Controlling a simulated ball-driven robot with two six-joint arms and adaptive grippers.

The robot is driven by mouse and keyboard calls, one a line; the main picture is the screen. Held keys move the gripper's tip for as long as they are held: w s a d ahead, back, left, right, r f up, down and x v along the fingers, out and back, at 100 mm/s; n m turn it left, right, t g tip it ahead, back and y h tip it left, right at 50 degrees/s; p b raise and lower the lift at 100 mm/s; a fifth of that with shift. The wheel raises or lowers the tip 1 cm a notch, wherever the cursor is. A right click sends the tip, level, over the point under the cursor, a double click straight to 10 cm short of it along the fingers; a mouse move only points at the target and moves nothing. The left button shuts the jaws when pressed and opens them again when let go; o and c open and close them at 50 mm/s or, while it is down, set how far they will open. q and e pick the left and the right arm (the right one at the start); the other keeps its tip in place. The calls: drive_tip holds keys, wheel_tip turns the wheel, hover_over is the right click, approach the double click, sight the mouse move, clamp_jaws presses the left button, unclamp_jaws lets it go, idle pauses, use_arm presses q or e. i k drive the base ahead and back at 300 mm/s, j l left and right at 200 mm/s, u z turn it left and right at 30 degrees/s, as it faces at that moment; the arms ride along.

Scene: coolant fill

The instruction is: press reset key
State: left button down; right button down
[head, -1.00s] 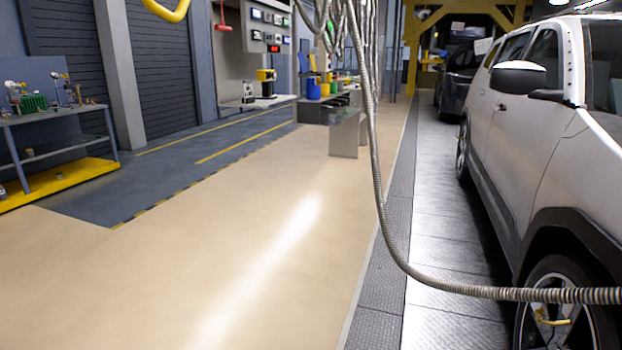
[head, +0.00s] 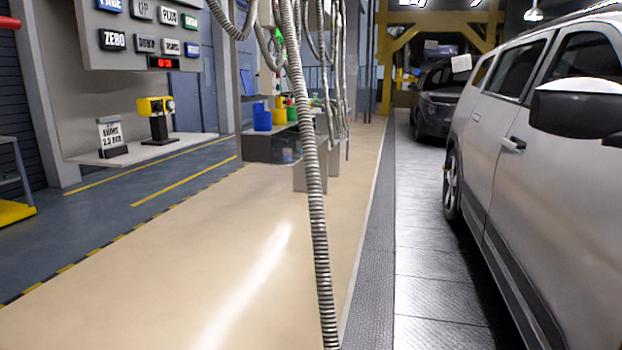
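A grey control panel (head: 195,62) on the wall at the upper left carries several labelled keys. I can read an UP key (head: 142,10), a PLUS key (head: 168,14), a ZERO key (head: 113,40) and what looks like a DOWN key (head: 146,45). Other labels are too small or cut by the top edge, and I cannot make out one that says reset. A small red-lit display (head: 163,63) sits below the keys. Neither of my grippers is in view.
A shelf (head: 140,150) below the panel holds a sign (head: 111,136) and a yellow device (head: 157,117). A ribbed hose (head: 312,190) hangs in front of me. A silver car (head: 520,160) stands on the right. The beige floor (head: 190,260) towards the panel is clear.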

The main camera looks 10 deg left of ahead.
sight(192, 49)
drive_tip(key=i+u, duration=0.15)
drive_tip(key=i, duration=0.35)
drive_tip(key=i+l+u, duration=0.1)
drive_tip(key=i, duration=0.4)
drive_tip(key=i+l+u, duration=0.15)
drive_tip(key=i, duration=0.35)
drive_tip(key=i+l+u, duration=0.1)
drive_tip(key=i+l, duration=0.15)
drive_tip(key=i, duration=0.2)
drive_tip(key=i+l+u, duration=0.25)
drive_tip(key=i+u, duration=0.2)
drive_tip(key=i+l+u, duration=0.7)
drive_tip(key=l+u, duration=0.2)
drive_tip(key=i+l+u, duration=0.2)
drive_tip(key=l+u, duration=0.25)
drive_tip(key=l, duration=0.15)
